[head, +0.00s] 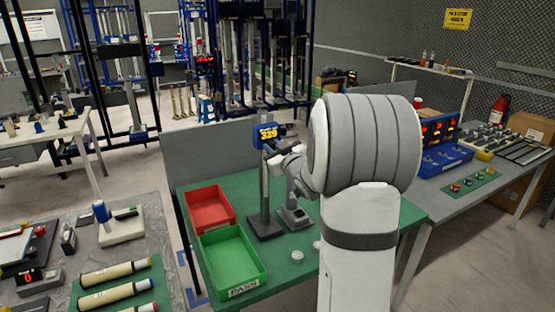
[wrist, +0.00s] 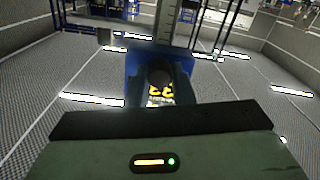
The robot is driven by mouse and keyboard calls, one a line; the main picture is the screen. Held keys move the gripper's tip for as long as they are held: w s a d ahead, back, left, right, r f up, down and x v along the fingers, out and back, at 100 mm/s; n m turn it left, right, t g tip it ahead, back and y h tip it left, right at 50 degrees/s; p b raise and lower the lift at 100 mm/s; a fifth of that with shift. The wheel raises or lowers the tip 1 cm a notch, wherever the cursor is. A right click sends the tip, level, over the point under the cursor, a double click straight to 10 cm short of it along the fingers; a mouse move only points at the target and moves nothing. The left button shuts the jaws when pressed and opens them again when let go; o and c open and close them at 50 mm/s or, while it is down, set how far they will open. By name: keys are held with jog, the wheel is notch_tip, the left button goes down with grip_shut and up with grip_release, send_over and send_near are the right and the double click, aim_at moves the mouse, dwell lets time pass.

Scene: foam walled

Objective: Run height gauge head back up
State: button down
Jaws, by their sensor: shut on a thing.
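The height gauge stands upright on the green bench, with a grey column (head: 265,190) on a dark base. Its blue head (head: 267,132) is high on the column and shows a lit yellow "339". In the wrist view the blue head (wrist: 133,60) is straight ahead, with the scaled column (wrist: 168,22) rising behind it. My gripper (head: 274,149) is at the head's lower right, shut on the head. My arm hides part of the gauge's right side, and the exact contact between fingers and head is not clear.
A red tray (head: 190,214) and a green "PASS" tray (head: 206,277) stand left of the gauge. A grey stand (head: 293,216) is close to its right. Pale round pieces (head: 317,246) lie in front. A low grey panel (head: 190,160) backs the bench.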

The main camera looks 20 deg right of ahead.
jog(key=shift+r, duration=0.35)
jog(key=c, duration=1.3)
grip_release()
jog(key=shift+f, duration=0.1)
jog(key=shift+o, duration=0.2)
jog(key=s+b, duration=0.2)
jog(key=s, duration=0.5)
jog(key=shift+s, duration=0.4)
jog(key=shift+d, duration=0.15)
